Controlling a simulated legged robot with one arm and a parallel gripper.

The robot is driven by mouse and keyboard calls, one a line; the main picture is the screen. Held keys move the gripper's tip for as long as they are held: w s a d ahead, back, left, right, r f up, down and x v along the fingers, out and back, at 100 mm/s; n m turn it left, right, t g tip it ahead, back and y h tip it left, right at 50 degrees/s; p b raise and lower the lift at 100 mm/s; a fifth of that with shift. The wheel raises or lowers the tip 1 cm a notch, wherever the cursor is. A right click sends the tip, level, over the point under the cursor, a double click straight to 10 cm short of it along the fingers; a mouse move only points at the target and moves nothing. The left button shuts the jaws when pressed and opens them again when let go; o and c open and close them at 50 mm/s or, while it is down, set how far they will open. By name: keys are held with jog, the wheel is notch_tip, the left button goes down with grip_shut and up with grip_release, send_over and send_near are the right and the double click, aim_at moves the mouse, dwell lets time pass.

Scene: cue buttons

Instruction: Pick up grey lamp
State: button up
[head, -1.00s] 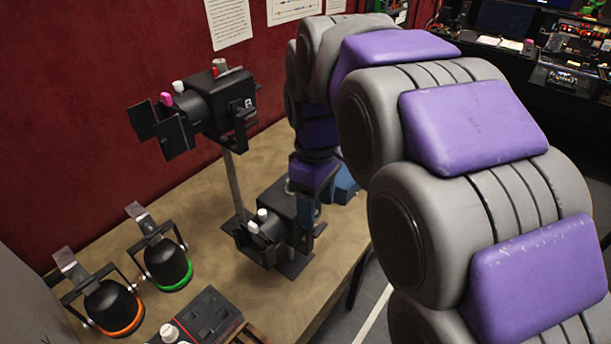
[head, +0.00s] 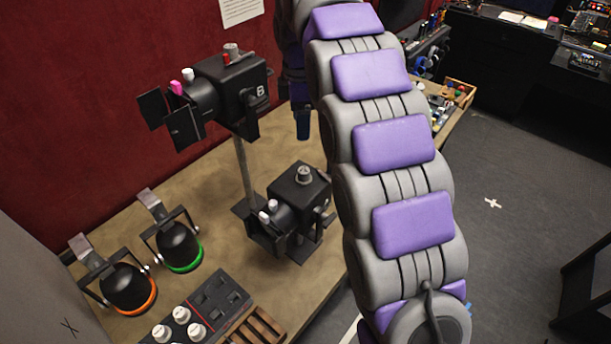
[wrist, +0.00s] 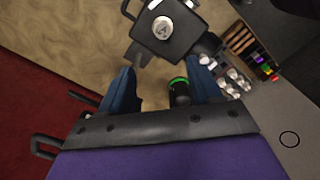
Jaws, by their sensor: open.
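No lamp is plainly grey all over. A black box-shaped lamp with a grey top knob (head: 300,200) stands low on the table in the head view. A black lamp with a grey knob, apparently the same one, shows at the top of the wrist view (wrist: 168,40), beyond my fingertips. My gripper (wrist: 163,80) is open and empty, its blue fingers spread apart. In the head view one blue finger (head: 303,125) shows behind and above that lamp; the rest is hidden by my arm. The lamp appears apart from the fingers.
A black lamp marked B (head: 228,92) stands on a pole beside the low lamp. Green-ringed (head: 178,245) and orange-ringed (head: 125,285) lamps lie at left. A control panel (head: 205,310) and wooden rack (head: 258,328) are in front. A red wall (head: 90,110) backs the table.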

send_over(303, 169)
notch_tip(303, 169, down, 10)
jog(key=shift+w+a+f+b, duration=0.1)
jog(key=shift+a+f+b, duration=0.05)
jog(key=shift+f+b, duration=0.15)
jog(key=shift+s+d+f, duration=0.1)
jog(key=shift+f, duration=1.2)
jog(key=shift+s+d+f, duration=0.1)
jog(key=shift+f, duration=1.2)
grip_shut()
jog(key=shift+r, duration=5.05)
jog(key=shift+r, duration=0.15)
notch_tip(303, 169, up, 7)
jog(key=p, duration=0.4)
